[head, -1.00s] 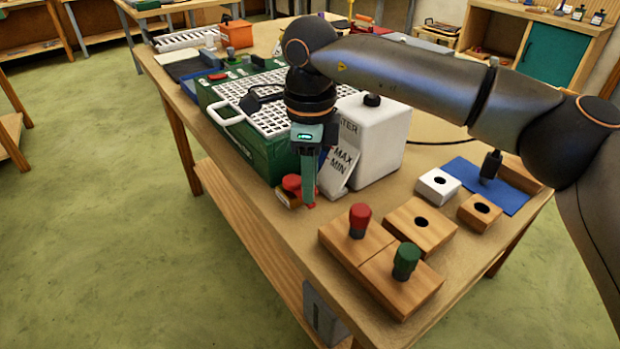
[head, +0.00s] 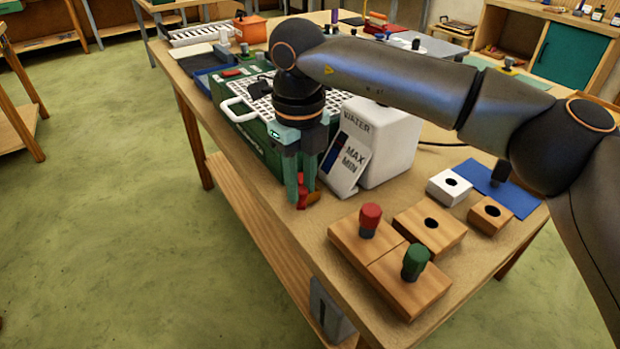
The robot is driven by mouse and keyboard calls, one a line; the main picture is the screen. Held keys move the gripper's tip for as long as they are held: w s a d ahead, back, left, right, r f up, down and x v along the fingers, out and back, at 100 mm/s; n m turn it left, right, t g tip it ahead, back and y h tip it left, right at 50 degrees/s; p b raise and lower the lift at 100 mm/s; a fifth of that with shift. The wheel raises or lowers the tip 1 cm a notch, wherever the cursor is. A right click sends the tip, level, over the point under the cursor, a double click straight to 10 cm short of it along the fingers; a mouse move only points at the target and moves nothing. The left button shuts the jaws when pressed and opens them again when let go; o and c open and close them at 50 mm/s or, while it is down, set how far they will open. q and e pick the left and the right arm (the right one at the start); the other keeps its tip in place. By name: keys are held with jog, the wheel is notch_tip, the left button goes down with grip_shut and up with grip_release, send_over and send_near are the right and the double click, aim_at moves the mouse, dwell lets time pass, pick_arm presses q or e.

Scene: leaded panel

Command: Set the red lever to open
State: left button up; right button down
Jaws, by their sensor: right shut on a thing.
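The red lever (head: 312,197) is at the near end of the green machine (head: 252,138), low by the table top. My right gripper (head: 302,200) points down and is shut on the red lever. Its fingers hide much of the lever, so I cannot tell the lever's setting. My left gripper is not in view.
A white water tank (head: 385,140) with a MAX/MIN gauge (head: 346,165) stands just right of the gripper. Wooden blocks with a red knob (head: 370,218) and a green knob (head: 415,262) lie nearer. A blue mat (head: 520,198) is at the right.

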jog(key=a+m, duration=0.1)
jog(key=m, duration=0.2)
jog(key=shift+w+a+m+p, duration=0.2)
jog(key=shift+a+m+p, duration=0.1)
jog(key=shift+a+m, duration=0.1)
jog(key=m, duration=0.1)
jog(key=a+m, duration=0.1)
jog(key=shift+w+a+m+p, duration=0.1)
jog(key=shift+w+m+p, duration=0.15)
jog(key=shift+m+p, duration=0.15)
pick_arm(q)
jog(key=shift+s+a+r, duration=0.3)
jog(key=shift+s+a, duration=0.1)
pick_arm(e)
jog(key=shift+w+a+m, duration=0.2)
jog(key=shift+m, duration=0.4)
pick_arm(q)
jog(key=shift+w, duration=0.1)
pick_arm(e)
jog(key=c, duration=0.7)
grip_release()
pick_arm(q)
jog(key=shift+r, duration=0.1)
pick_arm(e)
jog(key=shift+o, duration=0.2)
